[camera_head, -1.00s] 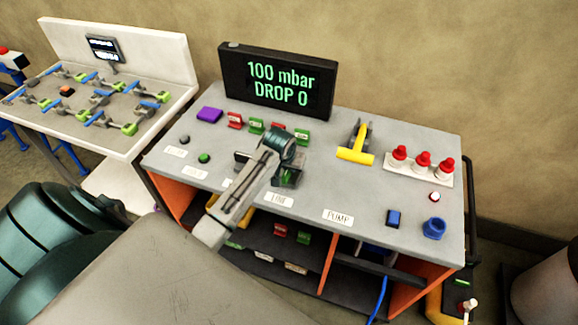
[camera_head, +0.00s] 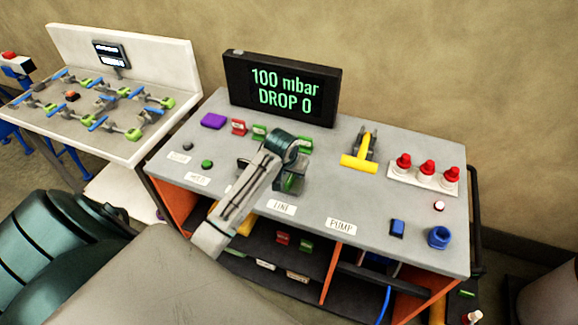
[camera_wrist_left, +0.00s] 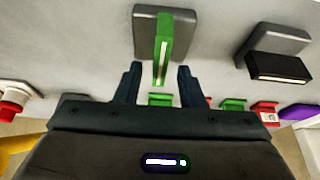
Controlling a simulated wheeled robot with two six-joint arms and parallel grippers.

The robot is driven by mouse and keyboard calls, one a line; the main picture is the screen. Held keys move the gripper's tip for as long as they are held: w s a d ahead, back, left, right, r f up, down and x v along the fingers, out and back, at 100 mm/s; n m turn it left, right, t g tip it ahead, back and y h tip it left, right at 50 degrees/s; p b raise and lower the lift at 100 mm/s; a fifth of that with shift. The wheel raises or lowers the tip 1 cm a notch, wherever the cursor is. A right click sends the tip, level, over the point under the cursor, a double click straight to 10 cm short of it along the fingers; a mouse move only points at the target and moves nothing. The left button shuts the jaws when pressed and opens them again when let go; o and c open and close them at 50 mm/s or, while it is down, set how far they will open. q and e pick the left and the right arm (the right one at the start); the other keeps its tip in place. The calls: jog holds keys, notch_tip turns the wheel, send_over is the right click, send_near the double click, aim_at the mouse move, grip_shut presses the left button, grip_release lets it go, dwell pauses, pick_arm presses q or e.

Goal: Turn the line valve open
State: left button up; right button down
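The line valve has a green lever (camera_wrist_left: 163,48) on a grey base plate (camera_wrist_left: 145,30) in the left wrist view. In the head view its green part (camera_head: 290,184) shows behind the LINE label (camera_head: 282,207), partly hidden by my left arm. My left gripper (camera_wrist_left: 159,72) is open; its two fingers stand on either side of the lever's near end, with gaps visible on both sides. In the head view the left fingers are mostly hidden by the wrist. My right gripper is not in view. The display (camera_head: 285,92) reads 100 mbar, DROP 0.
A black handle (camera_wrist_left: 280,65) stands beside the line valve. Red and green tags (camera_head: 239,127) and a purple block (camera_head: 213,121) lie at the back. The grey bench top (camera_head: 340,200) is clear around the PUMP label.

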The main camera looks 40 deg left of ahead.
aim_at(288, 183)
pick_arm(q)
jog(key=b+v, duration=0.2)
jog(key=v, duration=0.6)
jog(key=shift+r, duration=0.1)
jog(key=shift+s, duration=0.1)
jog(key=s+d+f+m, duration=0.1)
jog(key=s+d+f, duration=0.2)
jog(key=s, duration=0.6)
jog(key=s+d+f+m, duration=0.1)
jog(key=s+d+f, duration=0.2)
jog(key=s, duration=0.7)
jog(key=s+d+f+m, duration=0.2)
jog(key=s, duration=0.7)
notch_tip(288, 183, down, 39)
jog(key=s+a+g+b, duration=0.1)
jog(key=a+g+b, duration=0.15)
jog(key=b, duration=0.45)
jog(key=s+a+f+b, duration=0.1)
jog(key=s+f+b, duration=0.3)
jog(key=s+f, duration=1.4)
notch_tip(288, 183, down, 4)
jog(key=shift+s+f+n+g, duration=0.1)
jog(key=shift+s+n+g, duration=0.05)
jog(key=shift+n+g, duration=0.25)
